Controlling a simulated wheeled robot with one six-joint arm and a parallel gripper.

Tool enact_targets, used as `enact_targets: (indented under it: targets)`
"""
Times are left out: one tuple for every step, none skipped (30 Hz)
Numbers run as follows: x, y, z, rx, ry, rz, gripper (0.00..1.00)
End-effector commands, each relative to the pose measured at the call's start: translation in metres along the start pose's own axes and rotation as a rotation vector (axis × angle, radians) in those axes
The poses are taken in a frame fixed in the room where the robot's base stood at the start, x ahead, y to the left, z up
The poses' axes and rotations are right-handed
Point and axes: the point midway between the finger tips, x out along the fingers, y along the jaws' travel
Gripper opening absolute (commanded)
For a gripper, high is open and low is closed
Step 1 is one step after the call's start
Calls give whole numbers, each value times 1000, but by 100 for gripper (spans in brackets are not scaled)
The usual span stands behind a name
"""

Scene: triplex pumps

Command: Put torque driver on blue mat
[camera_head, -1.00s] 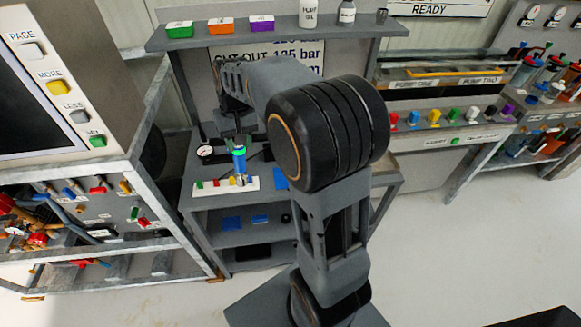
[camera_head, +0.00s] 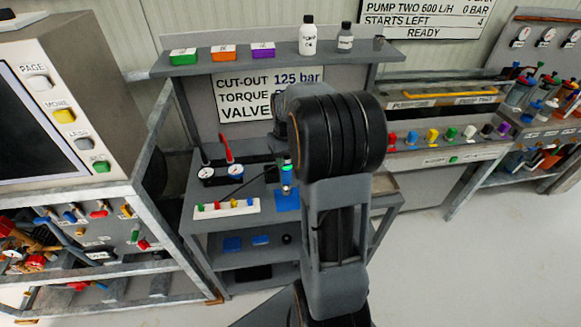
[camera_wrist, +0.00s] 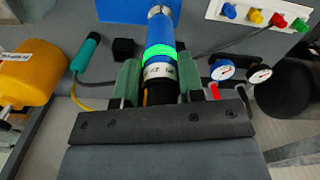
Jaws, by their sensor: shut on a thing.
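The torque driver has a blue body with a glowing green ring and a dark end. In the wrist view, my gripper (camera_wrist: 160,84) is shut around the dark end of the driver (camera_wrist: 160,42), with a green finger on each side. The driver's silver tip points away, over the blue mat (camera_wrist: 124,9). In the head view the driver (camera_head: 286,178) stands about upright at the blue mat (camera_head: 288,202) on the grey bench. I cannot tell whether its tip touches the mat. My arm hides most of the gripper there.
A white strip with coloured knobs (camera_head: 226,207) lies left of the mat, with gauges (camera_head: 207,172) and a red lever (camera_head: 227,150) behind. The wrist view shows an orange cylinder (camera_wrist: 30,72), a teal-handled tool (camera_wrist: 86,52) and a black block (camera_wrist: 124,49).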

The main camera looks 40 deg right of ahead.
Motion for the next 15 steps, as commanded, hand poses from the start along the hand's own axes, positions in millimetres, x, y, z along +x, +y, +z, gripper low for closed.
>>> enact_targets:
  targets:
    - [2, 2, 0, 1, 1, 0, 0]
    - [3, 3, 0, 1, 1, 0, 0]
    - [4, 4, 0, 0, 1, 0, 0]
    - [4, 4, 0, 0, 1, 0, 0]
    - [6, 5, 0, 1, 1, 0, 0]
    - [8, 7, 0, 1, 0, 0, 0]
    - [11, 10, 0, 2, 0, 0, 0]
    - [14, 13, 0, 3, -1, 0, 0]
    - [20, 14, 0, 1, -2, -1, 0]
    - [24, 13, 0, 0, -2, -1, 0]
    - [28, 13, 0, 0, -3, -1, 0]
    - [33, 13, 0, 0, -2, -1, 0]
    - [36, 13, 0, 0, 0, 0, 0]
    - [39, 13, 0, 0, 0, -1, 0]
    - [42, 13, 0, 0, 0, 0, 0]
